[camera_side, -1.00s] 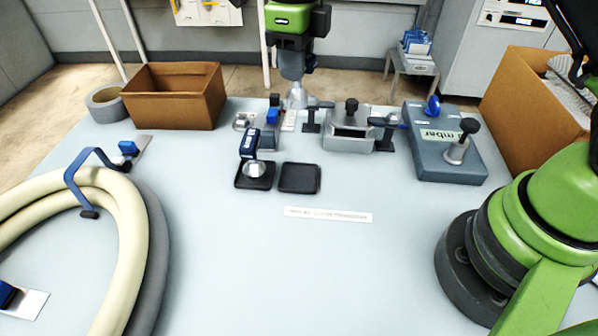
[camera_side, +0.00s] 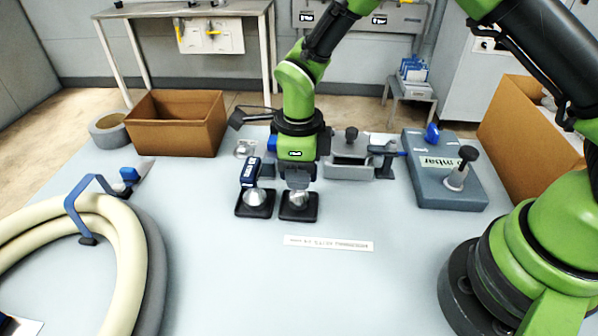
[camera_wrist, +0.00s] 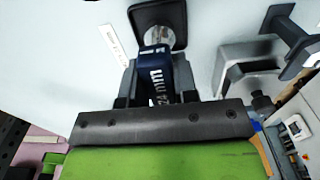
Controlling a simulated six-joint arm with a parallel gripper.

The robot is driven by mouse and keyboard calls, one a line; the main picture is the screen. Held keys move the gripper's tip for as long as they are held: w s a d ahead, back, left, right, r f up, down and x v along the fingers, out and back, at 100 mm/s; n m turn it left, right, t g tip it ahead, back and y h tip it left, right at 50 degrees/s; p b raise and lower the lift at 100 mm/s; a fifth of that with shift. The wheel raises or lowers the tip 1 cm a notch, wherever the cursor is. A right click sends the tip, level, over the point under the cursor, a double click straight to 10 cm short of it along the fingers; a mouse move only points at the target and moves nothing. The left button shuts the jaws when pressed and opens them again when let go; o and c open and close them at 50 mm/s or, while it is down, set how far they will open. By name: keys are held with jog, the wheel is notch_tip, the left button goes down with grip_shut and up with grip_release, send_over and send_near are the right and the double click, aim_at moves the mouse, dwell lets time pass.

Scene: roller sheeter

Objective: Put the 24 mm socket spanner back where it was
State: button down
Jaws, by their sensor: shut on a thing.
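My gripper (camera_side: 298,182) points down over the right black tray and is shut on the 24 mm socket spanner (camera_wrist: 158,72). In the wrist view the dark blue handle, with partly visible "mm" lettering, lies between the fingers. Its round metal socket (camera_side: 299,199) is over or on the right black tray (camera_side: 313,213); I cannot tell whether it touches. The arm hides the handle in the side view. Another blue-handled spanner (camera_side: 250,173) stands upright on the left black tray (camera_side: 243,211), just beside.
A white label strip (camera_side: 328,243) lies in front of the trays. A grey block with an opening (camera_side: 350,168) and dark posts stand to the right, near a grey "mbar" box (camera_side: 440,185). A hose coil (camera_side: 130,240) fills the left. The front middle table is clear.

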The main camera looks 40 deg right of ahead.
jog(key=shift+f, duration=0.3)
jog(key=shift+f, duration=0.15)
jog(key=c, duration=0.9)
grip_release()
